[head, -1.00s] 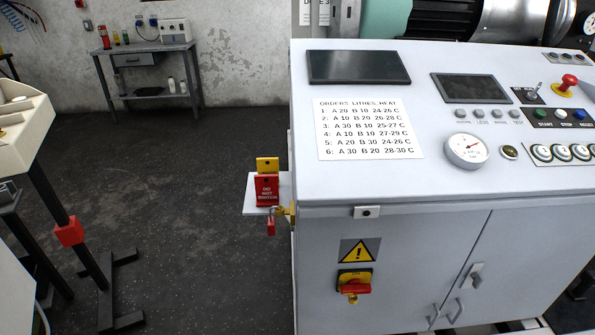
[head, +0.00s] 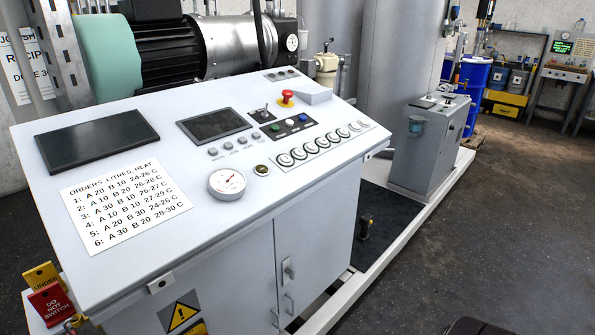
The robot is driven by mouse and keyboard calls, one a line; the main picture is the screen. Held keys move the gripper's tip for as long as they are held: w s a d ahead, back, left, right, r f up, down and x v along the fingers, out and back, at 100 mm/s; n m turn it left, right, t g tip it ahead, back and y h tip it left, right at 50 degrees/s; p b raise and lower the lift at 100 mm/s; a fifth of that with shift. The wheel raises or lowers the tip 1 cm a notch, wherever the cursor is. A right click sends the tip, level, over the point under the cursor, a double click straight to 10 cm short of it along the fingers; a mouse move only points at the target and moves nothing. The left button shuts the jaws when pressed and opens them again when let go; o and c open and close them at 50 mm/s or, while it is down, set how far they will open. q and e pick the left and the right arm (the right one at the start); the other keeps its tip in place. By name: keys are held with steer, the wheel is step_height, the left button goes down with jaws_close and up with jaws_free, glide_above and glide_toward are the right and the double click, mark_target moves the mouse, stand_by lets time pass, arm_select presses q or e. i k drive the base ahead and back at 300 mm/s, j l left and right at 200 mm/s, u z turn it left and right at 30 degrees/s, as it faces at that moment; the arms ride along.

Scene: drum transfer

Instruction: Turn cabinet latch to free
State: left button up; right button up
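The grey control cabinet (head: 325,235) stands in the middle left of the head view. Its latch (head: 289,270) is a small metal piece on the right-hand front door, near the seam between the two doors. It is too small to tell which way it is turned. Neither of my grippers is in view.
The sloped console (head: 150,130) above the doors carries a gauge (head: 227,182), buttons and a red emergency stop (head: 287,98). Red and yellow tags (head: 50,304) hang at its left. A white floor rail (head: 402,240) edges the machine; open dark floor (head: 500,220) lies to the right.

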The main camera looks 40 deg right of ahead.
mark_target(291, 270)
steer(key=z, duration=1.6)
